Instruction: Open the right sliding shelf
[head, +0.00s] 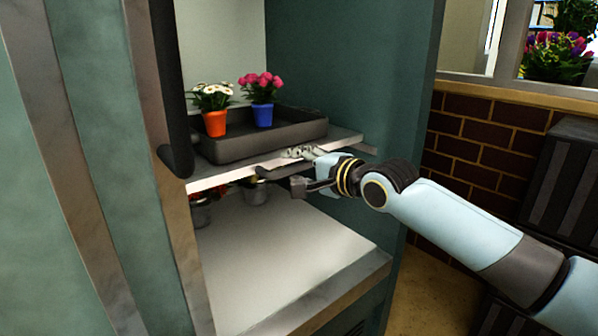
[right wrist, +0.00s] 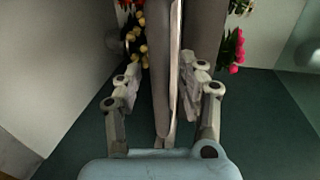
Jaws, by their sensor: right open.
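The sliding shelf (head: 235,178) is a pale board at mid-height in the teal cabinet, with a dark handle bar (head: 275,171) along its front edge. My right gripper (head: 297,169) is at the right part of this edge, one finger above and one below. In the right wrist view, the open fingers of my right gripper (right wrist: 160,85) straddle the shelf edge (right wrist: 175,65) and the dark handle (right wrist: 160,60), with gaps visible on both sides. My left gripper is not in view.
A dark tray (head: 270,143) on the shelf holds white flowers in an orange pot (head: 215,122) and pink flowers in a blue pot (head: 263,114). Metal pots (head: 255,191) with flowers stand below the shelf. A pale lower surface (head: 290,250) is largely clear. Brick wall is at right.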

